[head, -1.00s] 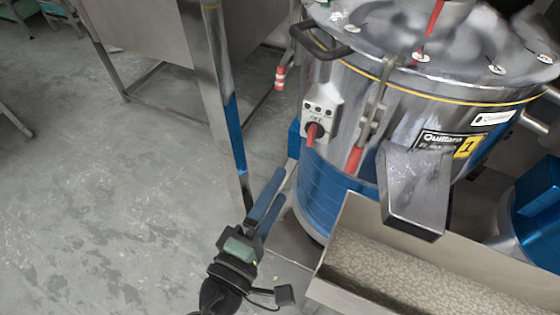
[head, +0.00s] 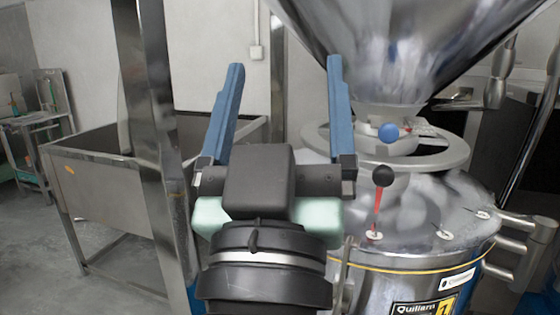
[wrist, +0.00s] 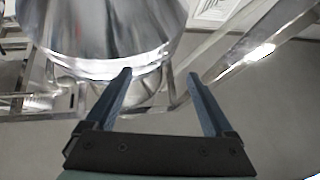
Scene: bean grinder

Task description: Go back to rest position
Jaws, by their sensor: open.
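My gripper (head: 282,85) is raised in the middle of the head view, its two blue fingers spread wide and pointing up. Nothing is between them. The bean grinder (head: 420,225) stands to its right, with a black-knobbed red lever (head: 379,195) on its lid. In the wrist view my gripper (wrist: 160,82) is also open and empty, with the shiny metal hopper (wrist: 100,30) beyond the fingers. I cannot tell whether the fingers touch anything, but no contact shows.
A steel post (head: 150,130) and a steel sink-like table (head: 100,195) stand at left.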

